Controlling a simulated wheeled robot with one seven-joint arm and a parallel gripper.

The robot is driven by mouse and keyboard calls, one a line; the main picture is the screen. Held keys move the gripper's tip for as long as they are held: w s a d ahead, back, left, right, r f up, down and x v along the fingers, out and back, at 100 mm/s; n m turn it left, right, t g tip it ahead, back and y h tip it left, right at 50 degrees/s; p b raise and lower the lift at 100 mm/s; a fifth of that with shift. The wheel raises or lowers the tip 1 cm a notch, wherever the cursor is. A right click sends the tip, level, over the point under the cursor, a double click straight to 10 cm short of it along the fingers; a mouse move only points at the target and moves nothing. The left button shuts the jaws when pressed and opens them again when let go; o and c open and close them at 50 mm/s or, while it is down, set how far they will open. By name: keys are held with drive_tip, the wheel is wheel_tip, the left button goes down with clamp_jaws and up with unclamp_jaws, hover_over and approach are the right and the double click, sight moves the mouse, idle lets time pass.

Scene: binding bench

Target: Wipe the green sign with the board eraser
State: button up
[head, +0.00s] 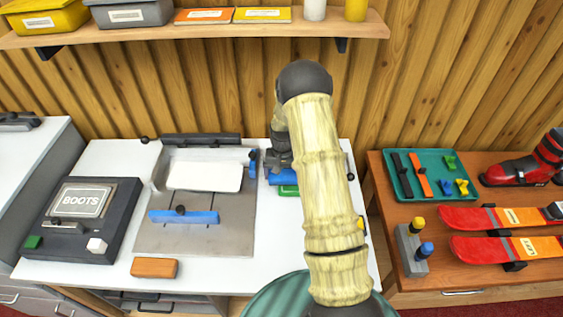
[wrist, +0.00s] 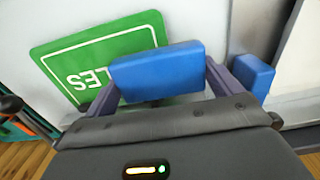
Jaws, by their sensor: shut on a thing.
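The board eraser, a blue block (wrist: 158,72), sits between the two fingers of my gripper (wrist: 162,84) in the wrist view. The green sign (wrist: 88,58) lies just beyond it, with white letters upside down, partly covered by the eraser. I cannot tell whether the eraser touches the sign. In the head view my gripper (head: 281,164) is over the right part of the white bench, half hidden by my arm. A strip of the green sign (head: 288,190) shows below it, and the rest is hidden.
A second blue block (wrist: 252,76) stands close on the right in the wrist view. A wooden table (head: 395,288) with skis stands right. A shelf (head: 200,33) runs above.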

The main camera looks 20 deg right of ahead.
drive_tip(key=r, duration=0.2)
drive_tip(key=r+p, duration=0.1)
drive_tip(key=r, duration=0.1)
drive_tip(key=shift+s+d, duration=0.15)
drive_tip(key=shift+d, duration=0.05)
drive_tip(key=shift+r+p, duration=1.55)
drive_tip(key=shift+r, duration=0.45)
drive_tip(key=shift+f, duration=0.1)
